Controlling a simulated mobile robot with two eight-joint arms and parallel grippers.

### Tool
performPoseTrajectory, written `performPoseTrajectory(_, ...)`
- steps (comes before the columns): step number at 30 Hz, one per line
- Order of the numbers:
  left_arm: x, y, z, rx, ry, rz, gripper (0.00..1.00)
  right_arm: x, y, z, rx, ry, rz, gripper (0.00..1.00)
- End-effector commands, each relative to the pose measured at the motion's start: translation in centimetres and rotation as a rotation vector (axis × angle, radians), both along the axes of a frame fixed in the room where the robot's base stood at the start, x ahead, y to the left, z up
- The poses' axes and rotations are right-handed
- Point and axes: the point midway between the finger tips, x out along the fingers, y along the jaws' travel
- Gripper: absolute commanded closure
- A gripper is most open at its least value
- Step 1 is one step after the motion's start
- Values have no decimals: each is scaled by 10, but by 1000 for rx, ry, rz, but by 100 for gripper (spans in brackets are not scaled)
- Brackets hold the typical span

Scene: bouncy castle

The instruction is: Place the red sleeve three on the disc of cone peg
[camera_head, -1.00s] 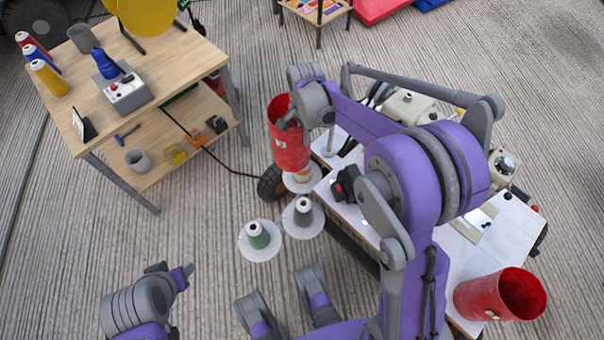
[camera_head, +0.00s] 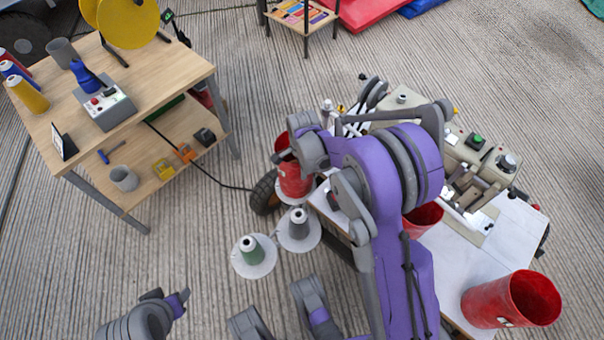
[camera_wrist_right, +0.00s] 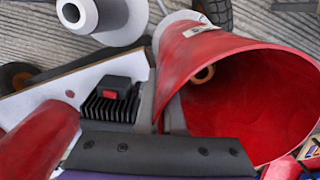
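A red sleeve (camera_head: 295,181) is around a cone peg in the head view, its lower end at the white disc (camera_head: 281,193). I cannot tell whether it touches the disc. In the right wrist view I look into the open sleeve (camera_wrist_right: 250,105) and see the tan peg tip (camera_wrist_right: 203,75) inside. My right gripper (camera_head: 299,153) is at the sleeve's upper rim. In the wrist view its grey fingers (camera_wrist_right: 164,95) appear closed on the sleeve's wall. My left gripper (camera_head: 178,302) is low at the left, away from the sleeves; its fingertips are unclear.
More red sleeves lie on the white table, one at the front (camera_head: 512,300) and one beside my right arm (camera_head: 423,219). A wooden workbench (camera_head: 180,70) stands left.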

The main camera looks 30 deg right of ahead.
Motion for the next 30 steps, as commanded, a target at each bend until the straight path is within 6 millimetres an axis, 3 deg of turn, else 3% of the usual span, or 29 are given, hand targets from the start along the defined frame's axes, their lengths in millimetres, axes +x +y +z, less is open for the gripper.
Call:
performPoseTrajectory(3, 1, 0, -5, 0, 2, 0, 50, 0, 0, -14, 0, 0, 0, 100)
performPoseTrajectory(13, 1, 0, -8, 0, 3, 0, 50, 0, 0, -17, 0, 0, 0, 100)
performPoseTrajectory(19, 1, 0, -7, 0, 2, 0, 50, 0, 0, -16, 0, 0, 0, 66)
performPoseTrajectory(30, 0, 0, -2, 0, 1, 0, 50, 0, 0, -9, 0, -1, 0, 66)
